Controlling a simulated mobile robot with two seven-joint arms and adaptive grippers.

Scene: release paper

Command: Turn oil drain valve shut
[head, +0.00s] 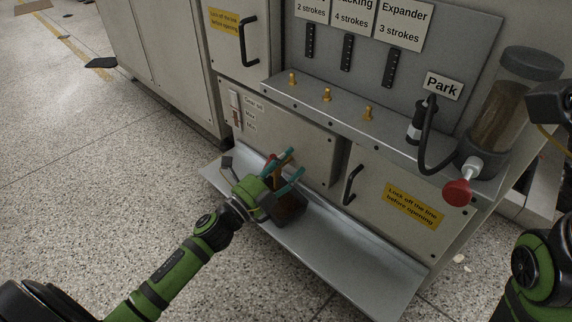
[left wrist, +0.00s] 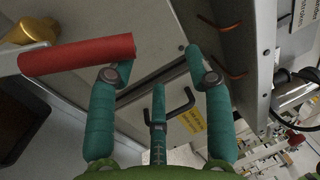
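My left gripper (head: 287,168) has teal fingers and reaches in at the lower front of the grey machine. In the left wrist view its fingers (left wrist: 165,75) are spread apart with nothing between them. A red valve handle (left wrist: 75,54) on a metal lever lies beside the left finger and overlaps its tip; I cannot tell whether they touch. A brass fitting (left wrist: 30,32) shows behind the lever. In the head view the gripper largely hides the valve.
A dark brown container (head: 289,212) stands under my left gripper on a metal tray (head: 345,262). Black door handles (head: 352,184) stick out from the panels. A red knob (head: 457,192) hangs below the oil reservoir (head: 500,115).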

